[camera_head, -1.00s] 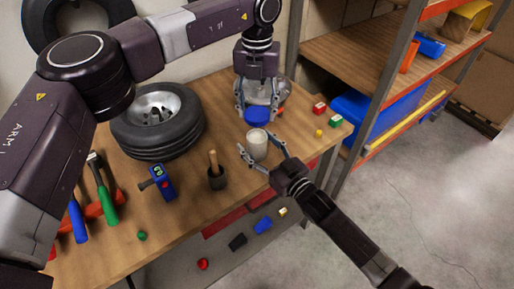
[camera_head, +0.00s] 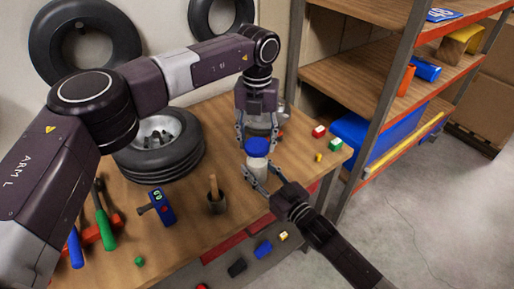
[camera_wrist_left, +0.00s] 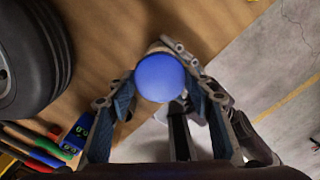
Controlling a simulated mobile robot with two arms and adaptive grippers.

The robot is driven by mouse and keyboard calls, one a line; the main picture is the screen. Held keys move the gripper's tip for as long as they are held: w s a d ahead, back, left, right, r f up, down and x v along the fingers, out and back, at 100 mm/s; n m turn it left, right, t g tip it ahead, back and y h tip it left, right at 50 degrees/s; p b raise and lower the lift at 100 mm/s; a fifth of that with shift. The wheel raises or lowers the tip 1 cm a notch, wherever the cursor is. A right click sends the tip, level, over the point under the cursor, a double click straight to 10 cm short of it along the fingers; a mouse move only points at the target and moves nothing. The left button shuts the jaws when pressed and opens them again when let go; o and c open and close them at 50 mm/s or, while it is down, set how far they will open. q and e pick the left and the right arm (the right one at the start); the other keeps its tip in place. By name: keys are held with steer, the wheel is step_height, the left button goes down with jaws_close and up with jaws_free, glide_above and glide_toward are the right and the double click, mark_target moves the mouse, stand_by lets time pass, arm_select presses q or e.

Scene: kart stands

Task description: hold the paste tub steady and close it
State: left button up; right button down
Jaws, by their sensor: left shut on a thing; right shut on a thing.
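The paste tub (camera_head: 257,165) is pale and stands upright near the front edge of the wooden bench. My right gripper (camera_head: 256,176) is shut on it from the front right. The blue round lid (camera_head: 257,146) is right over the tub's mouth, and my left gripper (camera_head: 257,141) is shut on it from above. In the left wrist view the lid (camera_wrist_left: 160,77) sits between the left fingers and hides most of the tub. I cannot tell whether the lid touches the rim or hovers just above it.
A tyre (camera_head: 160,145) lies on the bench to the left. A dark cup with a wooden handle (camera_head: 216,203) and a blue device (camera_head: 163,208) stand nearer the front. Small blocks (camera_head: 319,131) lie to the right. A glassy container behind the left gripper is partly hidden.

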mark_target(257, 163)
arm_select(q)
steer(key=shift+f, duration=1.25)
steer(key=shift+f, duration=0.9)
steer(key=shift+f, duration=0.55)
